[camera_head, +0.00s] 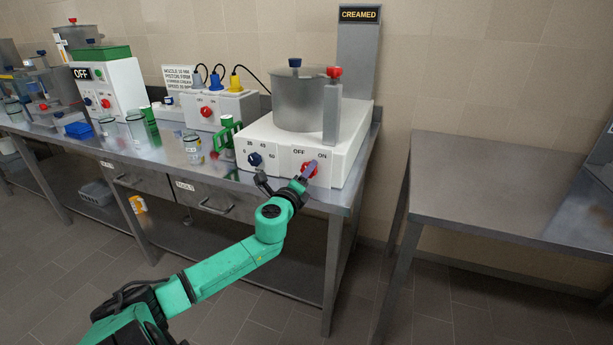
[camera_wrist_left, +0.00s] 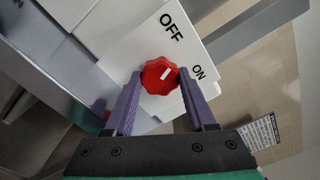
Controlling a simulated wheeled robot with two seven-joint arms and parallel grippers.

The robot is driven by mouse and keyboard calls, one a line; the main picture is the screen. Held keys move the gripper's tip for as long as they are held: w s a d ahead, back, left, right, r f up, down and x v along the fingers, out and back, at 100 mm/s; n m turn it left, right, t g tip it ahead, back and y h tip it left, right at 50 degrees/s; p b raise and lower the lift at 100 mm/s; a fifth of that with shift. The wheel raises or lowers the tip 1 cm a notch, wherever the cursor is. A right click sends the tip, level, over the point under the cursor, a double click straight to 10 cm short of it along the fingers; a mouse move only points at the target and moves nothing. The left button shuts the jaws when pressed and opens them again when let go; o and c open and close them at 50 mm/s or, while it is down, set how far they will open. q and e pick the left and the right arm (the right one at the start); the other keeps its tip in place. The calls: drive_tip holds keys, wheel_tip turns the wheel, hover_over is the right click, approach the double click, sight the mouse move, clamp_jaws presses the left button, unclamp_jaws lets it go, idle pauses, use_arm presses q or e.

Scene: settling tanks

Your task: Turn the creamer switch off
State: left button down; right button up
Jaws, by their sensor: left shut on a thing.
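My left gripper (camera_head: 306,174) reaches up to this knob from the front. In the left wrist view the red knob (camera_wrist_left: 159,77) sits between my two purple fingers, which are shut on it. A short white mark on the knob points up and right, between OFF and ON; its exact setting is hard to tell. My right gripper is not in view.
Left along the bench stand a green rack (camera_head: 224,134), glass jars (camera_head: 193,148), a white box with plugs (camera_head: 214,108) and another machine marked OFF (camera_head: 120,88). An empty metal table (camera_head: 480,180) stands right.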

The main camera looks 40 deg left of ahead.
use_arm(q)
drive_tip(key=shift+n, duration=1.5)
drive_tip(key=shift+c, duration=1.1)
unclamp_jaws()
drive_tip(key=v, duration=1.4)
drive_tip(key=shift+s+b, duration=0.25)
drive_tip(key=shift+b, duration=0.15)
drive_tip(key=shift+d, duration=0.1)
